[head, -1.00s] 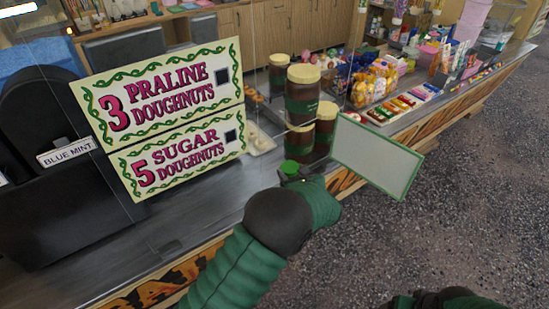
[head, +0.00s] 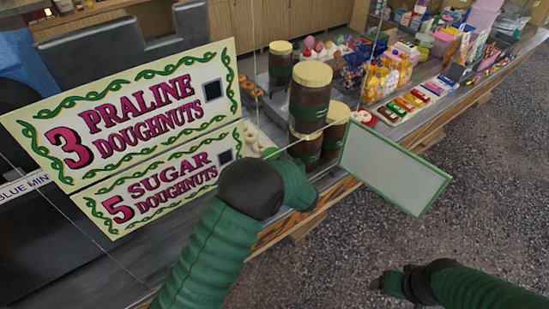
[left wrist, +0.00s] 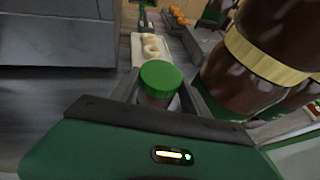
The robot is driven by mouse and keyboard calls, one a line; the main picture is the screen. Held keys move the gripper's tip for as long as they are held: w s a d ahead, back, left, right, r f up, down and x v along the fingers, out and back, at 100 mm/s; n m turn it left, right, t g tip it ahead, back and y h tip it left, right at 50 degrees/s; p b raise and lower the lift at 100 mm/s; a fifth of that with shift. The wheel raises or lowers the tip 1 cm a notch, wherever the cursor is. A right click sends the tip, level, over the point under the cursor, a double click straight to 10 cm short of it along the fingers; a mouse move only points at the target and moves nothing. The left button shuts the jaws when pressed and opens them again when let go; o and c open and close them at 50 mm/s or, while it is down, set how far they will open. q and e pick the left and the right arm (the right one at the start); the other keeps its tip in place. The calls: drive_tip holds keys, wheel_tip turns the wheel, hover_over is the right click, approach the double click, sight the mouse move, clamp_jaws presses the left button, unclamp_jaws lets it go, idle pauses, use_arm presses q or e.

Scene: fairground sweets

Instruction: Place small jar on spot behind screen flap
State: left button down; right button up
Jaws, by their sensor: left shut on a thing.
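The small jar, with a green lid (left wrist: 160,75), is in the left wrist view between the fingers of my left gripper (left wrist: 160,92). The gripper is shut on it and holds it upright. In the head view my own arm hides most of this gripper; a bit of green (head: 270,153) shows beyond it. The screen flap (head: 394,169), a pale panel with a green frame, hangs tilted at the counter's front edge, right of my left arm. I cannot make out a marked spot behind it. My right gripper (head: 388,283) is low at the right, dark and small, far from the counter.
Big brown jars with cream lids (head: 309,95) stand stacked close to my left gripper. A doughnut tray (left wrist: 147,50) lies just beyond the small jar. A clear pane with a doughnut price sign (head: 130,110) stands at the left. Sweets (head: 385,82) fill the counter farther right.

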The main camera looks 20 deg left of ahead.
use_arm(q)
drive_tip(key=shift+d, duration=0.35)
drive_tip(key=c, duration=0.6)
unclamp_jaws()
drive_tip(key=shift+s+d+r, duration=0.1)
drive_tip(key=shift+d, duration=0.1)
drive_tip(key=shift+o, duration=0.4)
drive_tip(key=shift+a, duration=0.1)
drive_tip(key=shift+a, duration=0.1)
drive_tip(key=v, duration=1.2)
